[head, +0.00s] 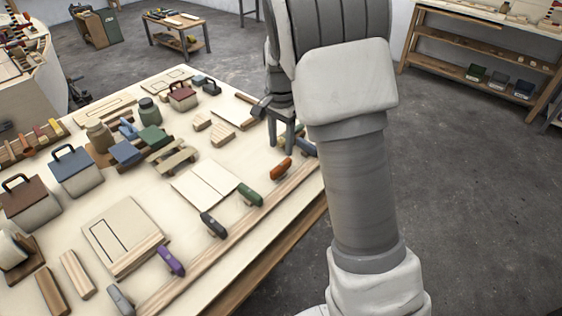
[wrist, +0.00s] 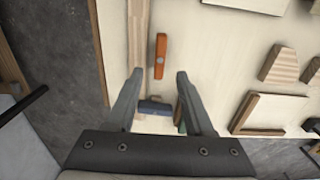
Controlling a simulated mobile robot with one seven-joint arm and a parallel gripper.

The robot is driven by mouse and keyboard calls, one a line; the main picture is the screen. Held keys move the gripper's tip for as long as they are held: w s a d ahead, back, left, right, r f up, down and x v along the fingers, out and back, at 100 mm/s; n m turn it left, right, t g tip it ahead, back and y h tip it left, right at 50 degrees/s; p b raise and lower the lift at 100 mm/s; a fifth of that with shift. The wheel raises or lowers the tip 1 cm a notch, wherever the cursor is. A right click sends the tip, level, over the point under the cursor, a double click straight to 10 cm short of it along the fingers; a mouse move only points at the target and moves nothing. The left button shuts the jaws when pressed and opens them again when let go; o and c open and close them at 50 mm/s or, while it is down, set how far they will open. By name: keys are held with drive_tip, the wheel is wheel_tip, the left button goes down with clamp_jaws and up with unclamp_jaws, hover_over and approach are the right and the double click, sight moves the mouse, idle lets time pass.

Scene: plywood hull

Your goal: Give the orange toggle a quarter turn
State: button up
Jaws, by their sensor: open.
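The orange toggle (head: 281,170) is a short elongated handle on the pale tabletop, near the wooden strip along the table's edge. In the wrist view the orange toggle (wrist: 160,56) lies lengthwise up the picture, with a small grey spot at its middle. My gripper (head: 283,143) is over the table just beyond the toggle. In the wrist view my open gripper (wrist: 159,74) has one finger on each side, with the toggle lying in line with the gap between the tips. Nothing is held. I cannot tell the height of the fingertips above the table.
A blue toggle (wrist: 154,107) shows between my fingers. A green toggle (head: 249,195), a black one (head: 213,225) and a purple one (head: 170,260) line the same edge. The wooden strip (wrist: 138,35) runs beside the orange toggle. A pale panel (head: 205,180) lies to the left.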

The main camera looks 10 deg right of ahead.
sight(281, 165)
wheel_tip(281, 165, down, 7)
drive_tip(key=shift+r, duration=0.1)
idle(0.3)
clamp_jaws()
